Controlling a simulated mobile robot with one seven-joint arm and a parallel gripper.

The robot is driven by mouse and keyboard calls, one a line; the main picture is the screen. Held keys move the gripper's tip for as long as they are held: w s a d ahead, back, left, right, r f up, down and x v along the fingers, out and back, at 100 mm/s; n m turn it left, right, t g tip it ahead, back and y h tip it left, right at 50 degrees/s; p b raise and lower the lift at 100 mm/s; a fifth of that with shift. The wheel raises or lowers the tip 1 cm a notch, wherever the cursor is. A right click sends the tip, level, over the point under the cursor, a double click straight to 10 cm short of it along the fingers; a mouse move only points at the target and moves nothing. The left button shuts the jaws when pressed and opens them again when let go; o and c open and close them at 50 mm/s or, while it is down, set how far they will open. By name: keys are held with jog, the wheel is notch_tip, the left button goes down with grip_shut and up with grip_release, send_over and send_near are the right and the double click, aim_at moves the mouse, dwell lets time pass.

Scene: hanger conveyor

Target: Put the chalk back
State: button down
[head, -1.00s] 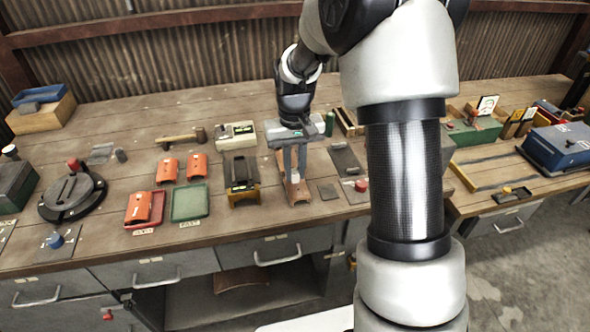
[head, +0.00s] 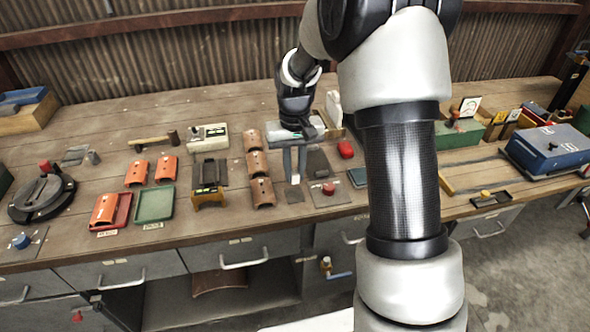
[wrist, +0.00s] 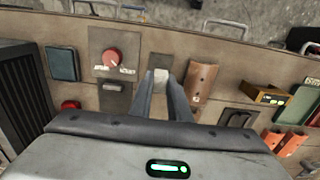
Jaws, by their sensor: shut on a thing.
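The chalk (wrist: 161,75) is a small whitish block between my fingertips in the wrist view. In the head view it shows as a pale bit (head: 295,179) at the finger ends. My gripper (head: 295,172) is shut on it and points down over the bench, just right of the column of brown curved tiles (head: 262,192). A small dark grey square plate (head: 293,196) lies just in front of the fingertips in the head view. I cannot tell how high the chalk is above the bench.
A panel with a red knob (head: 328,189) is close to the right of my gripper, with a dark grey plate (head: 318,163) behind it. A red object (head: 345,149) is further right. Orange tiles and red and green trays (head: 154,205) stand left. Drawers (head: 243,252) run below the bench edge.

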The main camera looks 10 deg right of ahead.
aim_at(295, 195)
jog(key=shift+f+b, duration=1.75)
jog(key=shift+f, duration=0.95)
jog(key=c, duration=1.6)
grip_release()
jog(key=shift+r, duration=0.15)
notch_tip(295, 195, up, 17)
jog(key=shift+r+p, duration=0.1)
jog(key=shift+p, duration=0.8)
